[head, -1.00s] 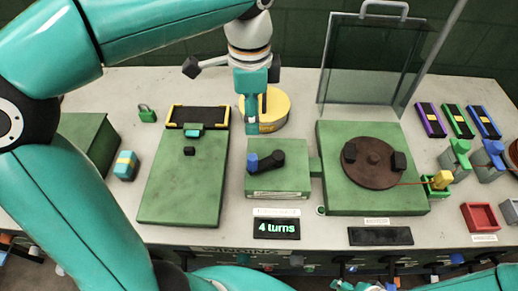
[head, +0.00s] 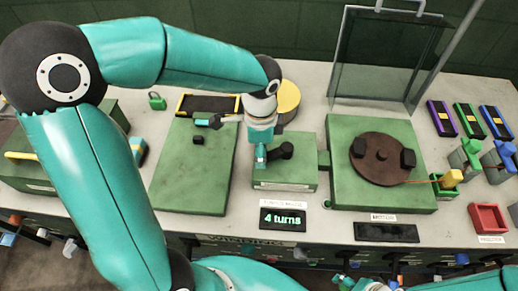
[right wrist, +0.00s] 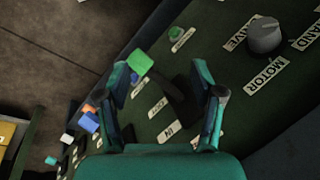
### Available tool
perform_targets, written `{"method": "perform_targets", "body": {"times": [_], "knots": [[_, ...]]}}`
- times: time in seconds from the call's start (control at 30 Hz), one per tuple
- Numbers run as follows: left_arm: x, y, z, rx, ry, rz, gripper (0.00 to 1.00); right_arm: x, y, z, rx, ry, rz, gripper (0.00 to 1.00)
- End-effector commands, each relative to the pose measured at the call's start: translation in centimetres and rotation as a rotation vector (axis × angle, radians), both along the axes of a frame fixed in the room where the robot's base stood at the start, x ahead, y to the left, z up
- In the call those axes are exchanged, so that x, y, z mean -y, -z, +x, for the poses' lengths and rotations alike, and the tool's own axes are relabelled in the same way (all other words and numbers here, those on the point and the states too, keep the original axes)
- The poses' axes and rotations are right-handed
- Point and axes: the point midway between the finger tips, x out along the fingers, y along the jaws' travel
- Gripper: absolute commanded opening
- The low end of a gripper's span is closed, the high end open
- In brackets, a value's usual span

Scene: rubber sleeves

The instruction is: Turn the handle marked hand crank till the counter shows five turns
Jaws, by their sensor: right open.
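The hand crank is a green box (head: 285,177) with a black crank arm (head: 281,151) on top, mid-table in the head view. A small label (head: 283,204), too blurred to read, lies in front of it. The counter (head: 283,220) below shows "4 turns" in green. My left gripper (head: 261,158) points down at the left end of the crank arm and hides the blue knob there. I cannot tell whether its fingers are closed on the knob. My right gripper (right wrist: 160,70) is open in the right wrist view, above a dark green panel, with a green block (right wrist: 138,62) near its left finger.
A green box with a brown disc (head: 380,162) stands right of the crank, with a clear upright screen (head: 385,60) behind. A long green plate (head: 190,185) lies left of it. A yellow cylinder (head: 288,98) stands behind the crank. A grey knob (right wrist: 264,35) sits on the panel.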

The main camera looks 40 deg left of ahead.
Motion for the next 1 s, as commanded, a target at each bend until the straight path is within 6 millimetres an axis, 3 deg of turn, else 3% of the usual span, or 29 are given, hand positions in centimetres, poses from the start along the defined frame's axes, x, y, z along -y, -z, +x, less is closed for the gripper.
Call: {"method": "perform_targets", "body": {"times": [0.37, 0.7, 1.0], "knots": [[0.09, 0.67, 0.01, -0.001, 0.002, -0.001, 0.54, 0.00, 0.00, 0.00, 0.000, 0.000, 0.000, 0.67], [0.11, 0.64, 0.02, -0.001, 0.003, -0.001, 0.00, 0.00, 0.00, 0.00, 0.000, 0.000, 0.000, 0.67], [-0.19, 0.63, 0.00, -0.001, 0.004, 0.000, 0.00, 0.00, -0.01, -0.01, 0.000, 0.000, 0.000, 0.67]]}}
